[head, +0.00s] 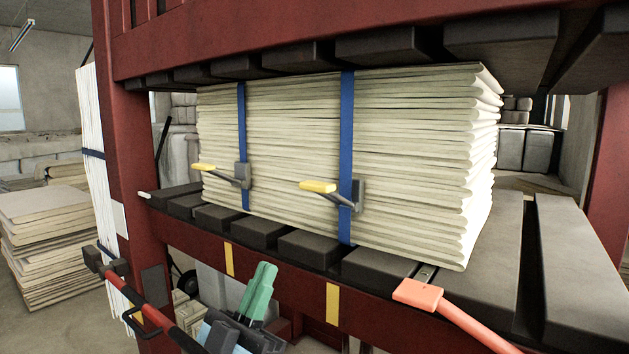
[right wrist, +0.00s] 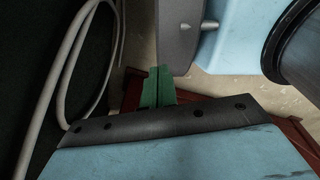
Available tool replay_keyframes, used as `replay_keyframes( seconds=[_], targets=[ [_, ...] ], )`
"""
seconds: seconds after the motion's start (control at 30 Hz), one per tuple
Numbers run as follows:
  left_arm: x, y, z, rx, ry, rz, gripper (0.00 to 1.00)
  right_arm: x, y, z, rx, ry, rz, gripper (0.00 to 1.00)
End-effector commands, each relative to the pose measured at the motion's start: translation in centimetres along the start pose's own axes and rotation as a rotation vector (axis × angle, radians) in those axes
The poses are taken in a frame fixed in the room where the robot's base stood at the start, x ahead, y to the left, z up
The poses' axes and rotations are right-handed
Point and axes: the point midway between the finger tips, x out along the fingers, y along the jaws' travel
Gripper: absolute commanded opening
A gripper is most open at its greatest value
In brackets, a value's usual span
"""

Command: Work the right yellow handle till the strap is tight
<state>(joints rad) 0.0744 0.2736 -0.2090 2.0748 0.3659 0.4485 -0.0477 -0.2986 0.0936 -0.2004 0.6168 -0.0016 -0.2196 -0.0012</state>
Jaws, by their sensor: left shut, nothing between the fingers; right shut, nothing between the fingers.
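A pale stack of folded cloth (head: 300,130) sits in the dark red press, bound by two upright blue straps. The right strap (head: 346,120) carries a dark buckle (head: 358,194) with the right yellow handle (head: 318,187), which points left and slightly up. The left strap (head: 241,110) has a similar yellow handle (head: 204,167). My left gripper (head: 264,270), with green fingers, is shut and empty below and left of the right handle, apart from it. My right gripper (right wrist: 157,78) is shut and empty in the right wrist view; it is not clearly seen in the head view.
Dark slats (head: 310,247) run under the stack, on a red beam (head: 270,270) with yellow marks. An orange-ended lever (head: 418,294) lies at the lower right. A red and black bar (head: 150,312) is at the lower left. More stacked cloth (head: 50,235) stands at the left.

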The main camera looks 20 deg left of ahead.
Motion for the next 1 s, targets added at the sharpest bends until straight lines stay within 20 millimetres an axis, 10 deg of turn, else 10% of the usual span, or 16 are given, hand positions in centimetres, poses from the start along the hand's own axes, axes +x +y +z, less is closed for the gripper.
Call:
replay_keyframes(
  seconds=[0.6,1.0],
  targets=[
    [9.2,-0.6,-5.6,0.008,-0.427,-0.036,0.0,-14.1,-0.5,-1.5,0.007,0.005,-0.012,0.0],
    [11.1,0.3,-7.6,0.002,-0.601,0.01,0.0,-18.8,-0.8,-2.1,0.011,0.007,-0.017,0.0]
  ],
)
